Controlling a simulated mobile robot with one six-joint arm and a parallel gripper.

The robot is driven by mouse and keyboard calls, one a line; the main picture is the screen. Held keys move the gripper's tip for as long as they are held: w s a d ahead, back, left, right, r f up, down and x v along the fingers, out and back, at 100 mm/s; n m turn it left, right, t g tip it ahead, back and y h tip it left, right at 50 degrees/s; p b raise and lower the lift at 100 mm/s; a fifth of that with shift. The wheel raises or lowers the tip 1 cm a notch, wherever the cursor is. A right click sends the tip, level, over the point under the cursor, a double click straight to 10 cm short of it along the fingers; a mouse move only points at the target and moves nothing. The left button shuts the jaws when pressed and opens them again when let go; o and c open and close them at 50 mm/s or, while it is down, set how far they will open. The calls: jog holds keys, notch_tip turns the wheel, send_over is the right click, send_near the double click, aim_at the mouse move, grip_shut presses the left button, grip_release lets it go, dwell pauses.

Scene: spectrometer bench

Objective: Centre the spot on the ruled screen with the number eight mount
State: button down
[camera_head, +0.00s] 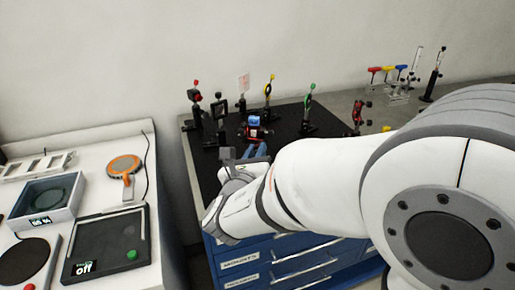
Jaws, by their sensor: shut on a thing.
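A pale card with faint reddish marks (243,83) stands on a post at the back of the black breadboard (290,117); it looks like the ruled screen. I cannot make out a spot on it. Several post mounts stand nearby: a dark one with a red part (195,100), a black square one (220,109), a yellow ring one (268,90) and a green-topped one (309,100). No numbers are readable. My gripper (248,153) is at the board's front left, just in front of a small red and blue mount (254,127). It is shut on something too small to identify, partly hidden.
Blue drawers (285,265) lie below. A white side bench at left holds a tray (45,198), an orange round tool (124,166) and a dark device reading "off" (107,245).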

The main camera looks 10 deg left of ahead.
dwell(0.4)
jog(key=c, duration=1.4)
grip_release()
jog(key=shift+o, duration=0.2)
jog(key=s, duration=0.7)
jog(key=shift+s+a, duration=0.15)
jog(key=shift+s, duration=0.2)
